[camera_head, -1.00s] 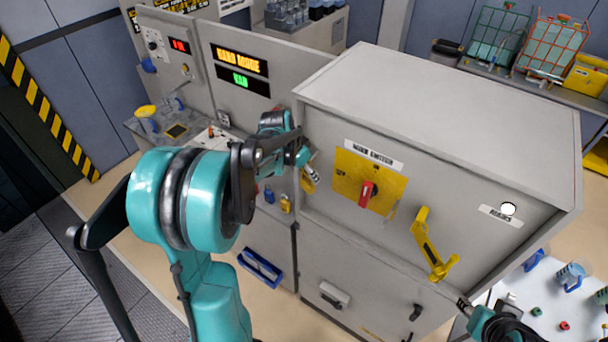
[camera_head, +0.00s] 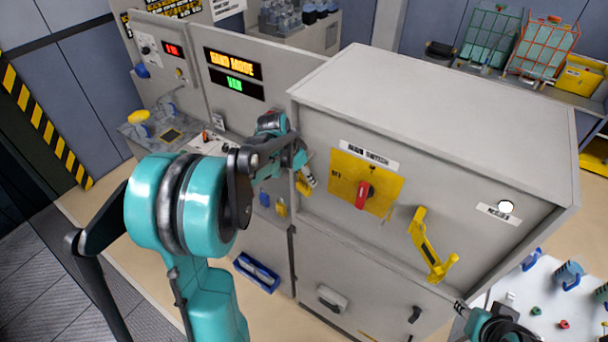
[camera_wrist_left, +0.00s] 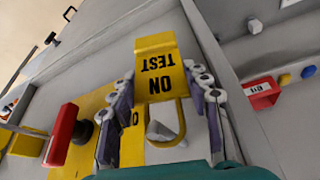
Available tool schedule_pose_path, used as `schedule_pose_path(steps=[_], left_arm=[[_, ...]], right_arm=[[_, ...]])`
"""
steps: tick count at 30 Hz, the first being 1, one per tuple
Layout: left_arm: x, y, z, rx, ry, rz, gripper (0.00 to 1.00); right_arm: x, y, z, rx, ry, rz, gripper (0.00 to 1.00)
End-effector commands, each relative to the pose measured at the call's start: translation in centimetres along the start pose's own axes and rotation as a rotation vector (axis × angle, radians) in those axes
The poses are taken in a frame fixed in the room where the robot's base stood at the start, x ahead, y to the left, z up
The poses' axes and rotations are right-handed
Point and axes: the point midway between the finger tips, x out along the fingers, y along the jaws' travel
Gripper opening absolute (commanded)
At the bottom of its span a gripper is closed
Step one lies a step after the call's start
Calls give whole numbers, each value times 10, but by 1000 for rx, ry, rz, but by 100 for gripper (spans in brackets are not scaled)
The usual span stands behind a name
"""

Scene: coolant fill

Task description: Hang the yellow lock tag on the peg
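The yellow lock tag (camera_wrist_left: 157,75) shows in the left wrist view with dark lettering that includes TEST. Its yellow loop appears to surround a grey stub (camera_wrist_left: 160,131), which looks like the peg. In the head view the tag (camera_head: 303,186) is beside the cabinet's left front edge, partly behind the gripper. My left gripper (camera_wrist_left: 160,85) has its fingers spread on either side of the tag, with narrow gaps visible; it also shows in the head view (camera_head: 309,174). My right gripper (camera_head: 461,306) is at the lower right, largely cropped, and its opening is unclear.
A yellow switch plate (camera_head: 342,180) with a red handle (camera_head: 363,195) is right of the left gripper. A yellow lever (camera_head: 428,245) sticks out farther right. A white table (camera_head: 510,291) with small parts stands at the lower right.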

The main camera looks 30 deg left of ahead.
Motion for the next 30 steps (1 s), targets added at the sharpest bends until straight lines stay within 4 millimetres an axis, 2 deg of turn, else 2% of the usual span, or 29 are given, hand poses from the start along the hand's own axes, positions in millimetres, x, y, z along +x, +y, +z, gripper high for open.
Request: schedule_pose_path(steps=[1, 3, 14, 17, 24, 30], left_arm=[[0, 0, 0, 0, 0, 0, 58], [0, 0, 0, 0, 0, 0, 71], [-4, 0, 0, 0, 0, 0, 71], [-16, 0, 0, -1, 0, 0, 71], [-68, 0, 1, -2, 0, -1, 71], [-104, 0, 0, -1, -1, 0, 71]], right_arm=[[0, 0, 0, 0, 0, 0, 37], [0, 0, 0, 0, 0, 0, 37], [0, 0, 0, 0, 0, 0, 37], [0, 0, 0, 0, 0, 0, 37], [0, 0, 0, 0, 0, 0, 37], [0, 0, 0, 0, 0, 0, 37]])
